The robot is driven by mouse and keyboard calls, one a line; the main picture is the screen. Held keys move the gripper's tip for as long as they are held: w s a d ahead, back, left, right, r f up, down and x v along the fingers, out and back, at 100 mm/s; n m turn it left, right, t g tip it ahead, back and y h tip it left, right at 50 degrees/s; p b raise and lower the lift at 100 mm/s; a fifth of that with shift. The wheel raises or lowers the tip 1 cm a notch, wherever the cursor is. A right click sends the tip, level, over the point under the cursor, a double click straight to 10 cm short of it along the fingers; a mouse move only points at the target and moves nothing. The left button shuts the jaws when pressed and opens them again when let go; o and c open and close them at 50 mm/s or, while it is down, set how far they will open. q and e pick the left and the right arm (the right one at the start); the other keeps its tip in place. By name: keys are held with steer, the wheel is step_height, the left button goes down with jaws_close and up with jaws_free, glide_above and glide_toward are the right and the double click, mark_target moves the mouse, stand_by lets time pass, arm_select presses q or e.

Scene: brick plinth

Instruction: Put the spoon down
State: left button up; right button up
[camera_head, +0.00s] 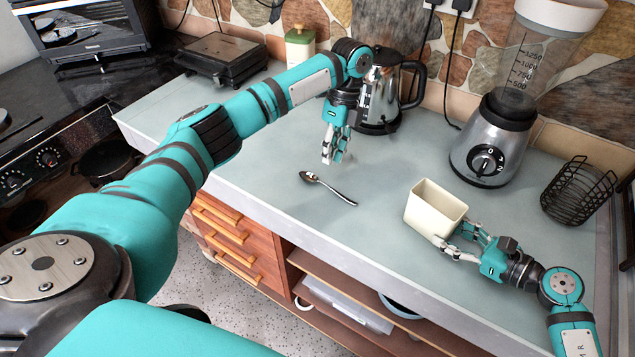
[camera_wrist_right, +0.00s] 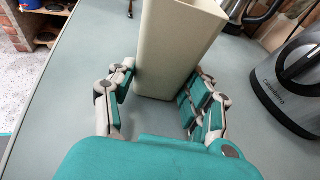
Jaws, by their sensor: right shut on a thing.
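A metal spoon (camera_head: 333,190) lies on the grey countertop, its bowl to the left and its handle towards the lower right. My left gripper (camera_head: 333,160) points down just behind the spoon in the head view, and a strip of countertop shows between them. Nothing shows in its fingers, but their spread is hard to judge. My right gripper (camera_head: 453,242) is shut on a cream rectangular container (camera_head: 432,212), with a finger on either side. The container also shows in the right wrist view (camera_wrist_right: 178,45), upright and open at the top.
A kettle (camera_head: 380,95) stands behind my left gripper. A blender (camera_head: 492,140) and a black wire basket (camera_head: 578,192) stand at the right. A contact grill (camera_head: 221,58) and a green-lidded canister (camera_head: 299,45) are at the back left. The countertop around the spoon is clear.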

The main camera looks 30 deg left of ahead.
mark_target(326, 184)
arm_select(q)
steer(key=x, duration=0.7)
steer(key=shift+f, duration=0.3)
steer(key=shift+c, duration=0.2)
jaws_close()
step_height(326, 184, up, 10)
steer(key=a+n+t, duration=0.1)
steer(key=a+t, duration=0.2)
steer(key=a, duration=0.6)
steer(key=shift+t, duration=0.3)
steer(key=f, duration=0.9)
steer(key=shift+s+f, duration=0.3)
steer(key=shift+f, duration=0.1)
